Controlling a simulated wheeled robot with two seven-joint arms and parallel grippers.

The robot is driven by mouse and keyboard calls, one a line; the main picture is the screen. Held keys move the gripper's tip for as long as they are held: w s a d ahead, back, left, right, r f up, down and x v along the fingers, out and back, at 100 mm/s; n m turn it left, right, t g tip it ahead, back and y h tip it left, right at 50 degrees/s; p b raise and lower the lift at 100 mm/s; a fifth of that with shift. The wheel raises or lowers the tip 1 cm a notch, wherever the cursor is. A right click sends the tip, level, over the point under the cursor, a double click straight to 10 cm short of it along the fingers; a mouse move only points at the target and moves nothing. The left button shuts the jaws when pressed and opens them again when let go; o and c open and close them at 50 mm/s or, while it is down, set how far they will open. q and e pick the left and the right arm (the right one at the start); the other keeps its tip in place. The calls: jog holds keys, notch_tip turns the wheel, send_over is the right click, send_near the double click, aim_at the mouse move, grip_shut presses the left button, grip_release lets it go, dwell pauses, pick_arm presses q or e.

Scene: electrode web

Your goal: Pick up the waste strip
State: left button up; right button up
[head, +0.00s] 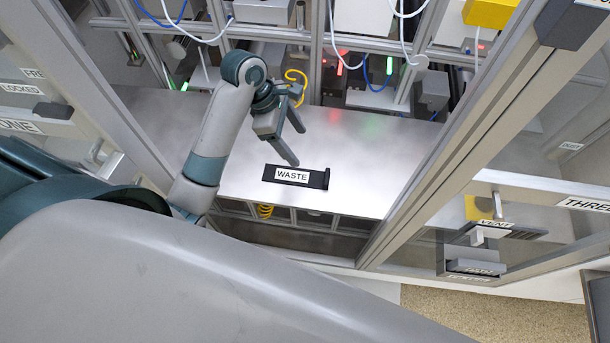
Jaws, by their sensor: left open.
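A black strip with a white "WASTE" label, the waste strip (317,180), lies flat on the shiny metal deck (365,195) near its front edge. A small raised block stands at its right end. My left gripper (297,147) is just behind and above the strip. Its fingers are apart and empty, with one fingertip close to the strip's back edge. I cannot tell whether that fingertip touches it. My right gripper is not in view.
Metal frame posts stand on both sides, the right one (450,140) crossing diagonally. Equipment with cables and red and green lights (389,66) lines the back. A yellow coiled hose (297,78) shows behind my gripper. The deck right of the strip is clear.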

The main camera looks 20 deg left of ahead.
pick_arm(q)
jog(key=shift+f, duration=0.1)
jog(key=b, duration=0.1)
send_over(312, 178)
jog(key=f, duration=1)
jog(key=shift+s+a, duration=0.1)
jog(key=shift+a, duration=0.1)
jog(key=shift+d+f, duration=0.25)
jog(key=shift+f, duration=0.35)
